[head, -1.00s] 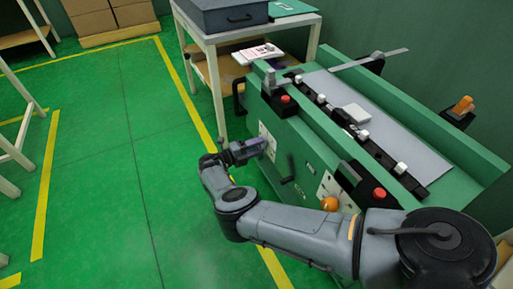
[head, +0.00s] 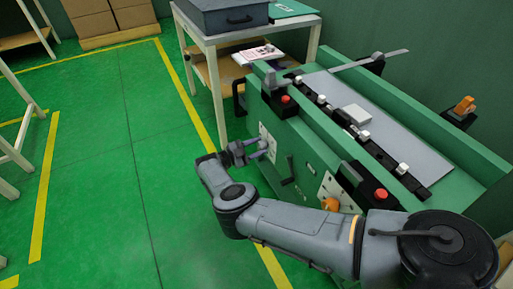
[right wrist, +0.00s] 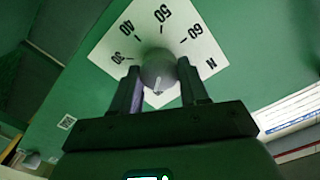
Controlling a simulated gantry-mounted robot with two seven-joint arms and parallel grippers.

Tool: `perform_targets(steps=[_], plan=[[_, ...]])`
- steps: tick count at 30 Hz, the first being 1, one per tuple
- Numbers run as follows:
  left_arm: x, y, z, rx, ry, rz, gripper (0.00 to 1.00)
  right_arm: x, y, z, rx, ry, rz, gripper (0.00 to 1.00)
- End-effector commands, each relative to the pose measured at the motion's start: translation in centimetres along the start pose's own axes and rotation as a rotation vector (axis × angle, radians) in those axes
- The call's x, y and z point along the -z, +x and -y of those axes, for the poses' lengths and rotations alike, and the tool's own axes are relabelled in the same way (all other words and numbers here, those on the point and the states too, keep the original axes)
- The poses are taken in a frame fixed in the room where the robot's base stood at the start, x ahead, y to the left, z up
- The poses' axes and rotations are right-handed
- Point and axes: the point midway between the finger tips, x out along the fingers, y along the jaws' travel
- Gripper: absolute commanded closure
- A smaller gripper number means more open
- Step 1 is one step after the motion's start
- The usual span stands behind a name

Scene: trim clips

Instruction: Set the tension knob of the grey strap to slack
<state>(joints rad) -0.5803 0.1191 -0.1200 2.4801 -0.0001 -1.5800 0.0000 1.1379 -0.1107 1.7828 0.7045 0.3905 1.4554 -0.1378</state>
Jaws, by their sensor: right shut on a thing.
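A round grey knob (right wrist: 158,70) sits on a white dial plate (right wrist: 190,40) marked 30, 40, 50, 60 and N in my right wrist view. A small pale mark shows on the knob's lower part in that view. My right gripper (right wrist: 160,88) is shut on the knob, one finger on each side. In the head view my right gripper (head: 262,147) is at the left end of the green machine's front, over the white plate (head: 264,132). I cannot make out a grey strap or a slack label. My left gripper is not in view.
The green machine (head: 305,145) also carries a crank handle (head: 288,170), an orange knob (head: 330,204) and red buttons (head: 380,193). A table with a dark box (head: 220,14) stands behind.

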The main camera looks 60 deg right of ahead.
Motion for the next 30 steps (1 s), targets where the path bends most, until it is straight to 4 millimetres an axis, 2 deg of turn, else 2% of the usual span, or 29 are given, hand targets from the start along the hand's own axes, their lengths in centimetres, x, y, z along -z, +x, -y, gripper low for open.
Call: perform_targets(steps=[21, 30], plan=[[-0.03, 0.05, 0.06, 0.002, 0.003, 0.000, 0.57, -0.28, 0.17, -0.07, -0.001, -0.675, 0.004, 0.86], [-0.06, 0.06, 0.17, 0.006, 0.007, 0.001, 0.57, -0.35, 0.15, -0.08, 0.000, -0.888, 0.006, 0.86]])
